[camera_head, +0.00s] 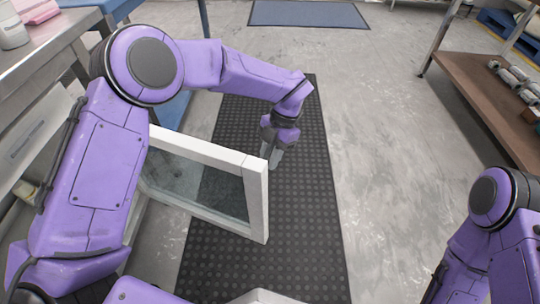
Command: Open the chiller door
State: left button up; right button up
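The chiller door (257,200) is a white frame around a glass pane. It stands swung out over the dark floor mat, at the left middle of the view. My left arm reaches over and behind it. My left gripper (275,156) points downward beside the door's outer end, at its far side. Its fingers are partly hidden, and I cannot tell whether they touch the frame or how far apart they are. The chiller body is mostly hidden behind my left arm. My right arm is folded at the lower right, and its gripper is out of view.
A dark studded mat (310,235) covers the floor in the middle. A steel counter (60,40) runs along the left. A brown shelf (490,95) with several small items stands at the right. Grey floor (385,130) between mat and shelf is clear.

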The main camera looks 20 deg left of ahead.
pick_arm(q)
jog(key=p+v, duration=0.4)
jog(key=v, duration=0.6)
jog(key=shift+w+r, duration=0.2)
